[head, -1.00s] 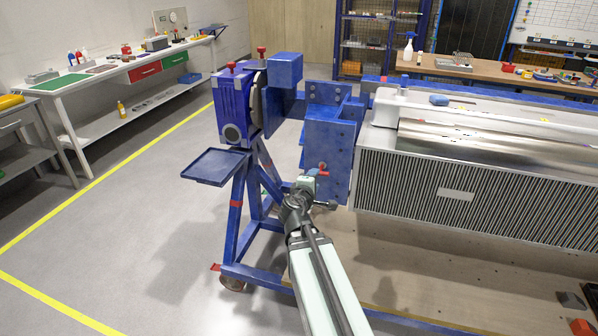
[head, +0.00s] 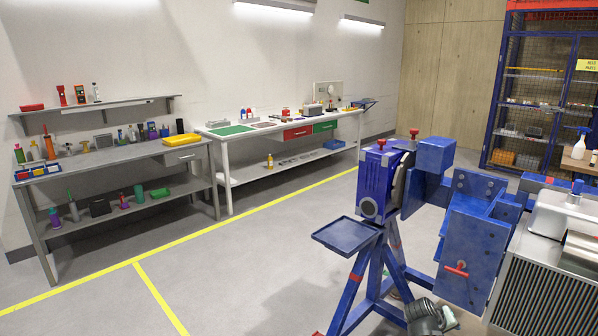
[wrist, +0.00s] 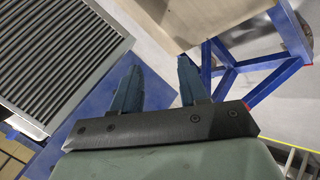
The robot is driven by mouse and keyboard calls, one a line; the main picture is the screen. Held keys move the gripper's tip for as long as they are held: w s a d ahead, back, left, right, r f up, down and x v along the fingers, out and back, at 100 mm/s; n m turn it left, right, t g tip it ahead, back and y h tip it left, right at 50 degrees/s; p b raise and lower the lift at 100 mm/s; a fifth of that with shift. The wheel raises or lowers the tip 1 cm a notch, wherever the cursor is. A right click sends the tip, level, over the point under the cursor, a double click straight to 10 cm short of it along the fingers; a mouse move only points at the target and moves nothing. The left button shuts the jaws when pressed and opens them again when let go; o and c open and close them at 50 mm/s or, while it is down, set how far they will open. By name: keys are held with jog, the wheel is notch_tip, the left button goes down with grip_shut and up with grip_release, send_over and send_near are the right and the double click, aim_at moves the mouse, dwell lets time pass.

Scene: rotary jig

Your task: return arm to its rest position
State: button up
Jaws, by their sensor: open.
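My gripper (wrist: 159,63) shows in the wrist view with its two blue-grey fingers apart and nothing between them. Part of my arm (head: 425,316) shows at the bottom edge of the head view, below the jig; the fingers cannot be made out there. The blue rotary jig (head: 375,185) stands on blue legs at the right of the head view. A red T-handle (head: 456,269) sits on the front of its blue bracket (head: 480,245). In the wrist view the fingers are apart from the blue frame (wrist: 240,65).
A ribbed grey workpiece (head: 545,290) is at the right edge. A small blue tray (head: 347,235) juts from the jig. A grey bench (head: 110,158) and a white bench (head: 265,140) line the wall. The floor (head: 230,270) left of the jig is clear.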

jog(key=s+a+f+m+g+y, duration=0.1)
jog(key=s+a+f+g+y, duration=0.15)
jog(key=s+a+f, duration=0.5)
jog(key=s+a+f+g+y, duration=0.2)
jog(key=s+a+f+y, duration=0.15)
jog(key=f, duration=0.65)
jog(key=s+a+f+m+g+y, duration=0.1)
jog(key=s+a+f+g+y, duration=0.1)
jog(key=s+a+f, duration=0.55)
jog(key=s+a+f+g, duration=0.2)
jog(key=s+a+f, duration=0.1)
jog(key=s+f, duration=0.4)
jog(key=s+a+f+n+g, duration=0.1)
jog(key=s+a+f+g, duration=0.2)
jog(key=s+f, duration=0.5)
jog(key=s, duration=0.3)
jog(key=shift+s, duration=0.4)
